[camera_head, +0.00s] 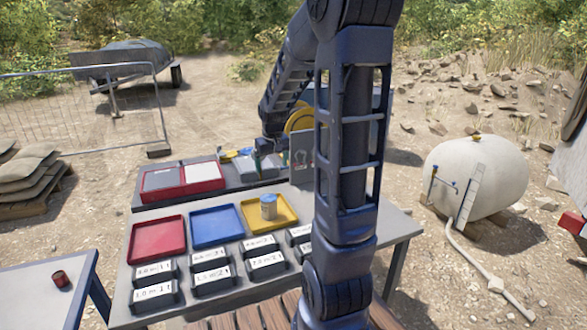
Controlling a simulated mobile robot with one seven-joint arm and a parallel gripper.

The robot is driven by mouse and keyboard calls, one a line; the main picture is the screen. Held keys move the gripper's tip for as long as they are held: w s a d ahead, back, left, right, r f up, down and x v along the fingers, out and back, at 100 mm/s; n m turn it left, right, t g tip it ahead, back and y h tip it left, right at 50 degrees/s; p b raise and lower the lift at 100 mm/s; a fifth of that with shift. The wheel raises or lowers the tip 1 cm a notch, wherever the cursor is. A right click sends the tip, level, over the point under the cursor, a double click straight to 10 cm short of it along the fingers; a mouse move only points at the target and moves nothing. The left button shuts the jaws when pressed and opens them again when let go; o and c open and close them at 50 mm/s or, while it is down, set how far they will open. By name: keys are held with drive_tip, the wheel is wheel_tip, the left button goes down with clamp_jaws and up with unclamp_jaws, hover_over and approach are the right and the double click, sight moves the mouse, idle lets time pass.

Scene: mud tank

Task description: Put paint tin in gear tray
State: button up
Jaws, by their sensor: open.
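A small pale cylinder with a blue top (268,207) stands upright in the yellow tray (284,222). A small dark red tin (60,278) stands alone on the left table. I cannot tell for sure which is the paint tin. A blue tray (216,240) and a red tray (157,254) lie left of the yellow one and look empty. No label shows which is the gear tray. My arm rises in front of the bench and bends down toward its back.
Several black labelled bins (211,278) line the bench front. A red-rimmed case (182,192) and small tools stand on the back level. The left table (30,302) is mostly clear. A white tank (477,177) lies on the ground at the right.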

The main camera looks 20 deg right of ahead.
drive_tip(key=s+a+r+t, duration=0.1)
drive_tip(key=s+r, duration=0.4)
drive_tip(key=s, duration=0.7)
drive_tip(key=s+r+m+t, duration=0.1)
drive_tip(key=s+r, duration=0.4)
drive_tip(key=s, duration=0.8)
drive_tip(key=shift+a, duration=0.4)
